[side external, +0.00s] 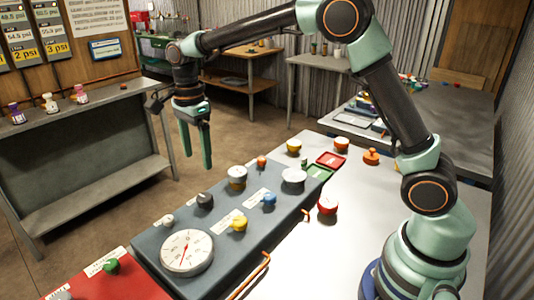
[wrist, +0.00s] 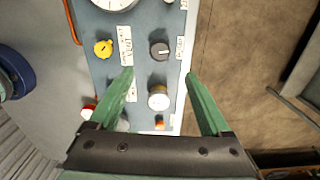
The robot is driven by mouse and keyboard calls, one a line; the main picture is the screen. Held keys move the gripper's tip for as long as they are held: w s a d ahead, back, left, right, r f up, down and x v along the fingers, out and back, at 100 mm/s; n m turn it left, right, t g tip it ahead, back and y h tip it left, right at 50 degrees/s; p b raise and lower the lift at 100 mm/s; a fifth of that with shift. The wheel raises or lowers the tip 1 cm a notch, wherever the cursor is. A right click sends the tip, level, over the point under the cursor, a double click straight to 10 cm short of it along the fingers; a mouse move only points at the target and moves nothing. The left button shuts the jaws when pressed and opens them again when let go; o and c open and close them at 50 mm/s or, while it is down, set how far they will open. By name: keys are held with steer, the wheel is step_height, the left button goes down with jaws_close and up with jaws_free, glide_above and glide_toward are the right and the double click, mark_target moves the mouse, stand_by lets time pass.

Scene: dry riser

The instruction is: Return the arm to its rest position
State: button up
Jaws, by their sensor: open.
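My gripper (side external: 195,143) hangs from the raised, outstretched arm, past the far edge of the grey control panel (side external: 222,192). It points down, with its two green fingers apart and nothing between them. In the wrist view my gripper (wrist: 160,75) shows both fingers spread above the panel (wrist: 140,15), with knobs and the floor below. The fingers touch nothing that I can see. My arm reaches from its base at the right, up and over to the left.
The panel carries a round gauge (side external: 187,252), a yellow knob (side external: 239,223), a blue knob (side external: 269,199), a black knob (side external: 205,200) and white-topped buttons. A shelf (side external: 80,145) with small bottles is at left. Open floor lies between.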

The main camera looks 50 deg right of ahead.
steer(key=s+d+r+n+t, duration=0.3)
steer(key=s+d+r+n, duration=0.2)
steer(key=s+r+n, duration=0.4)
steer(key=s+d+f+n+t, duration=0.2)
steer(key=s+d+f+n, duration=0.1)
steer(key=s+n, duration=0.6)
steer(key=shift+s+n+t, duration=0.3)
steer(key=shift+s+n, duration=0.1)
steer(key=shift+s, duration=0.35)
steer(key=shift+r, duration=0.1)
steer(key=n+g, duration=0.6)
steer(key=n, duration=0.4)
glide_above(204, 197)
step_height(204, 197, down, 7)
step_height(204, 197, down, 12)
steer(key=shift+r, duration=0.25)
